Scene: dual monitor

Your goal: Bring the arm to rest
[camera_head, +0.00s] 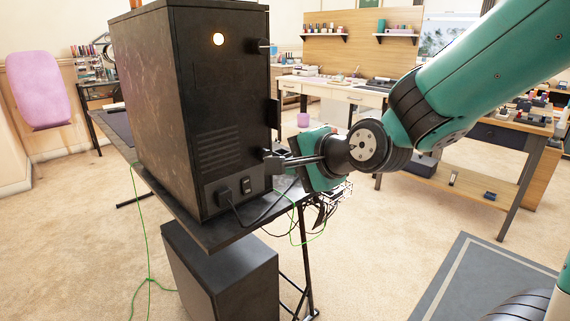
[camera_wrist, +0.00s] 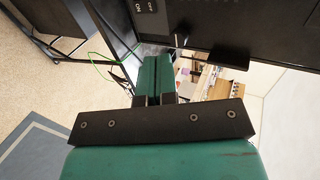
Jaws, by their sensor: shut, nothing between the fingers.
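My gripper (camera_wrist: 153,82) shows in the wrist view with its two green fingers close together and nothing between them. In the head view my gripper (camera_head: 283,160) is beside the lower right edge of a tall black cabinet (camera_head: 215,110), at the end of my green arm. I cannot tell whether it touches the cabinet. The cabinet has a lit round lamp (camera_head: 218,39) near its top. A switch (camera_head: 246,186) and a plug (camera_head: 226,198) with a black cable sit low on its face. The switch also shows in the wrist view (camera_wrist: 149,14).
The cabinet stands on a dark table (camera_head: 215,237), with a black box (camera_head: 222,275) beneath. A thin green cable (camera_head: 149,250) and dark cables hang around the table. A wooden workbench (camera_head: 480,188) stands behind my arm. Open carpet lies at the left and centre right.

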